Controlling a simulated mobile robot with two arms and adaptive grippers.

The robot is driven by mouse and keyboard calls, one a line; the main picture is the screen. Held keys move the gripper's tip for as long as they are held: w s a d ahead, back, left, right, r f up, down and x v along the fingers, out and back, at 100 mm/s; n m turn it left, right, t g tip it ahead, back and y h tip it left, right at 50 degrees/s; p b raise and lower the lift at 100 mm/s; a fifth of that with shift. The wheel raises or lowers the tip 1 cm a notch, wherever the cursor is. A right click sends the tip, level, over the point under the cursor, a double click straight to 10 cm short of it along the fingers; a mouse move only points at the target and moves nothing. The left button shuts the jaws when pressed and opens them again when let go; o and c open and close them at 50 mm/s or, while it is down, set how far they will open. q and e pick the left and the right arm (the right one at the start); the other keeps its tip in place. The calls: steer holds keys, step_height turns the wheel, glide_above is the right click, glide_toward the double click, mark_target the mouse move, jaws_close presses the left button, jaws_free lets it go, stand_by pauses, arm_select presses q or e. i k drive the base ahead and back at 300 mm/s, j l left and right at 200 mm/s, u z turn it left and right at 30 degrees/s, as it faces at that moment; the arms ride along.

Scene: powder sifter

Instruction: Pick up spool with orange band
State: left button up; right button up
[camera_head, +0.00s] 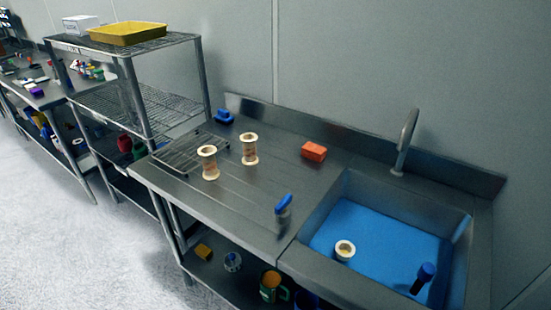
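Two cream spools stand upright on the steel counter left of the sink. The nearer-left spool (209,163) and the spool slightly right of it (249,150) both show a tan-orange middle; I cannot tell which carries the orange band. A third round cream piece (344,250), possibly a spool seen from above, sits in the blue-bottomed sink. Neither of my grippers is in view.
An orange-red block (314,151), a blue object (224,117) and a blue-handled tool (283,204) are on the counter (185,205). The sink (385,240) has a tall faucet (405,142). A wire shelf rack (140,100) stands left.

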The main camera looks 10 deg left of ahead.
mark_target(208, 153)
steer(key=j+z, duration=1.3)
steer(key=k+j+z, duration=0.2)
steer(key=z, duration=0.25)
steer(key=k+j+z, duration=0.2)
steer(key=j+z, duration=0.25)
